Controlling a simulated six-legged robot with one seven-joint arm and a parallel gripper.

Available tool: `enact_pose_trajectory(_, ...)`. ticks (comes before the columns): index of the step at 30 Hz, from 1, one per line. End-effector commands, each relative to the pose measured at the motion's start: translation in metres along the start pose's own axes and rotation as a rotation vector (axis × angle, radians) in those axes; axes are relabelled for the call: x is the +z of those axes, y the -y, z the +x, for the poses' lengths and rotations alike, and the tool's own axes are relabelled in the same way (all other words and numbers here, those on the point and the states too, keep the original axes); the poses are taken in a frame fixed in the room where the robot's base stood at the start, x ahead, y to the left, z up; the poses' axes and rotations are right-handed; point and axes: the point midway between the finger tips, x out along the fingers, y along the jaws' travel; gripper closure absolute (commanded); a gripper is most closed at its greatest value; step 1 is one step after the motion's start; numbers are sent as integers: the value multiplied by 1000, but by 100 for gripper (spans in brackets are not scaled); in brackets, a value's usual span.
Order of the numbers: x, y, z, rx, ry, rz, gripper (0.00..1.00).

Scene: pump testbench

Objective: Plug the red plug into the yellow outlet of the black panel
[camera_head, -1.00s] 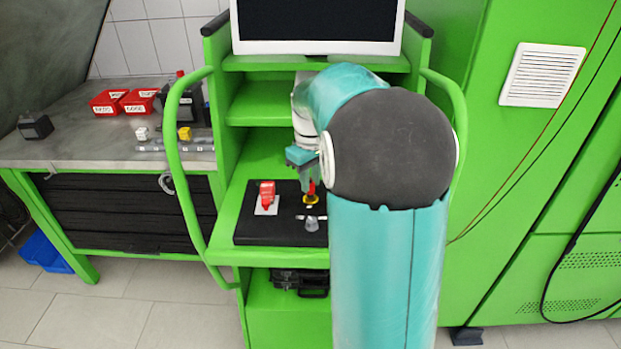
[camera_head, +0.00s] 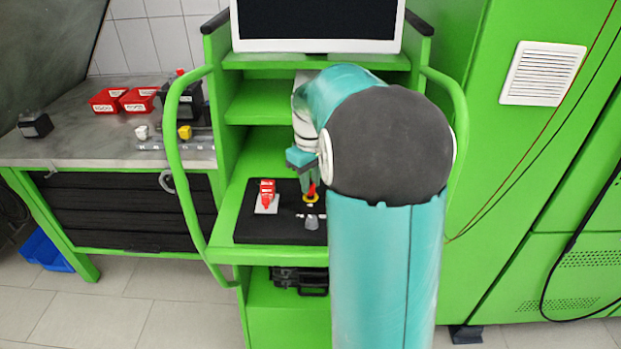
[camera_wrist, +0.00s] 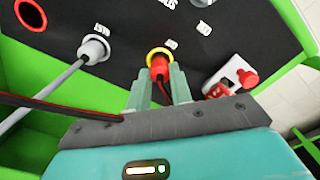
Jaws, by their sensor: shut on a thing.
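The red plug (camera_wrist: 160,69) is between the fingers of my gripper (camera_wrist: 158,88), which is shut on it, in the wrist view. The plug's tip is at the yellow outlet (camera_wrist: 158,52) and looks lined up with it; how deep it sits cannot be told. The yellow outlet is on the black panel (camera_wrist: 125,18). In the head view the red plug (camera_head: 312,190) stands above the yellow outlet (camera_head: 311,199) on the black panel (camera_head: 262,230), under my gripper (camera_head: 308,184).
A grey plug with a cable (camera_wrist: 92,50) sits in a socket left of the yellow outlet. A red ring socket (camera_wrist: 30,14) is at the far left. A red switch on a white plate (camera_wrist: 245,77) is at right. A dark-red cable (camera_wrist: 60,107) crosses at left.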

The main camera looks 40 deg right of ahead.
Motion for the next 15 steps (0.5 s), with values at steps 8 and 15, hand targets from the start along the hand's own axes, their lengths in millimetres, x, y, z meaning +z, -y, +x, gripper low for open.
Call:
enact_pose_trajectory(8,0,0,5,0,0,0,95)
enact_pose_trajectory(15,0,0,8,0,0,0,95)
